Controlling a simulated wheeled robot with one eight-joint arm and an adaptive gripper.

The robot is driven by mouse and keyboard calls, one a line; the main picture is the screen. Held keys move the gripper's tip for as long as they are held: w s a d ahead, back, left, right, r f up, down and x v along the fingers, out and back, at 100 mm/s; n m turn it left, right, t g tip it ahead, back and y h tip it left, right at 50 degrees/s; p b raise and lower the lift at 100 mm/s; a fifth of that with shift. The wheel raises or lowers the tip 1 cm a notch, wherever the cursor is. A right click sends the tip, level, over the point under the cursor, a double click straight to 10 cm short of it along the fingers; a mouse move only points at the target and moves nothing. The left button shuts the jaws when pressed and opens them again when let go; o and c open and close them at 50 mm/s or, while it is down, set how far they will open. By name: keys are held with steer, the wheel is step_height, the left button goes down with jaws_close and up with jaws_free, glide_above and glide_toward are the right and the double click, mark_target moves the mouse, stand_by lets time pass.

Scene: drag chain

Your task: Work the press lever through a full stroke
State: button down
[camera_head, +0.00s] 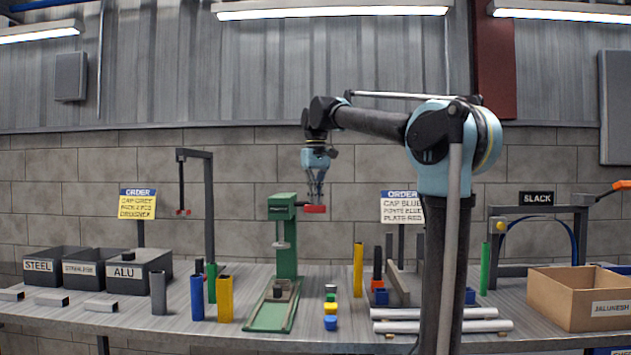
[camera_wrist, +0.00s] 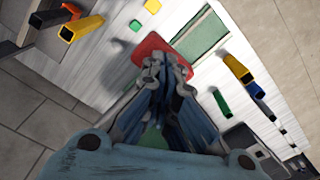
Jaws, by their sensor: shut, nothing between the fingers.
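The green press (camera_head: 286,258) stands on the bench, with its base plate (camera_head: 256,318) reaching toward the front edge. Its lever ends in a red handle (camera_head: 316,209), sticking out to the right of the press head at head height. My gripper (camera_head: 316,194) points down just above the red handle, with its fingers together and empty. In the wrist view the red handle (camera_wrist: 156,45) lies right beyond my fingertips (camera_wrist: 167,62), which cover part of it. I cannot tell whether they touch it. The press ram hangs above a dark block (camera_head: 281,291) on the base.
Coloured posts, including a yellow one (camera_head: 225,299), stand left of the press. Small coloured blocks (camera_head: 330,307) and a tall yellow post (camera_head: 358,270) stand right of it. A dark hanging frame (camera_head: 209,205) rises at left. A cardboard box (camera_head: 545,299) sits at far right.

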steer(key=shift+f, duration=0.1)
stand_by(0.3)
steer(key=shift+s+f, duration=0.15)
steer(key=shift+f, duration=1.15)
steer(key=shift+f, duration=1.55)
steer(key=shift+w+f, duration=0.2)
steer(key=shift+f, duration=0.45)
steer(key=shift+w+f, duration=0.15)
steer(key=shift+f, duration=0.45)
